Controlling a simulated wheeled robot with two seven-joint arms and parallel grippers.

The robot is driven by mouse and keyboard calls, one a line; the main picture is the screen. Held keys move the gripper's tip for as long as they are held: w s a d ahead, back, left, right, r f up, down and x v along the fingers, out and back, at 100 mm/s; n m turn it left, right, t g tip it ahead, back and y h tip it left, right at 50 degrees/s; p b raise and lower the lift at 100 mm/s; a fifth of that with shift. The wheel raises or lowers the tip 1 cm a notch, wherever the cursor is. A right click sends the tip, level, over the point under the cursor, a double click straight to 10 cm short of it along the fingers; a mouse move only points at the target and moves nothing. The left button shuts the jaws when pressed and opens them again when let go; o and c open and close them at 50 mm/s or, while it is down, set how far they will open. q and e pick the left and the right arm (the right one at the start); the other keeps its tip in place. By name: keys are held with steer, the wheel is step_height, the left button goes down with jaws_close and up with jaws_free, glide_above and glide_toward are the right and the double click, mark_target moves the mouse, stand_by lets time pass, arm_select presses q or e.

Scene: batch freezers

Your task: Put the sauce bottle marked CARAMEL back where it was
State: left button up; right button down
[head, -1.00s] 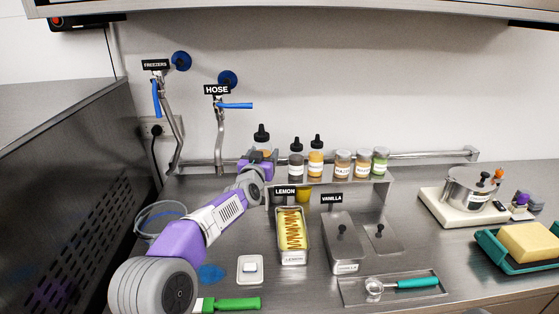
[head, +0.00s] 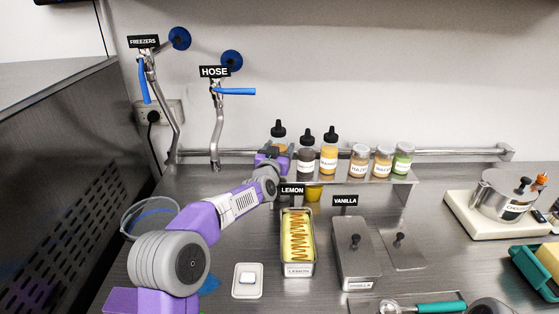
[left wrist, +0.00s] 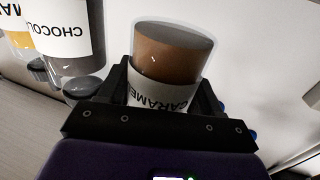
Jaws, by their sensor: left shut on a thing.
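The CARAMEL sauce bottle (head: 278,131) has a dark cap and brown sauce. It is upright at the left end of the bottle shelf (head: 393,179), left of the CHOCOLATE bottle (head: 306,160). My left gripper (head: 273,161) is shut on the CARAMEL bottle. The left wrist view shows the bottle (left wrist: 172,55) between the fingers, its label partly covered by them. The CHOCOLATE bottle (left wrist: 72,45) is close beside it, apart. The CARAMEL bottle's base is hidden behind my gripper in the head view, so I cannot tell whether it touches the shelf. My right gripper is not in view.
A yellow sauce bottle (head: 329,157) and several jars (head: 382,164) stand along the shelf to the right. A rail (head: 455,152) runs behind. The HOSE tap (head: 217,125) is at the left. The LEMON tub (head: 298,243) and VANILLA tub (head: 356,254) stand in front.

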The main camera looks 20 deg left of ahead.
arm_select(q)
steer(key=shift+w+f, duration=0.1)
steer(key=shift+f, duration=1.25)
steer(key=shift+b, duration=0.3)
steer(key=shift+f, duration=0.15)
steer(key=o, duration=0.8)
steer(key=shift+r, duration=0.2)
steer(key=s, duration=1.2)
steer(key=shift+d+f, duration=0.1)
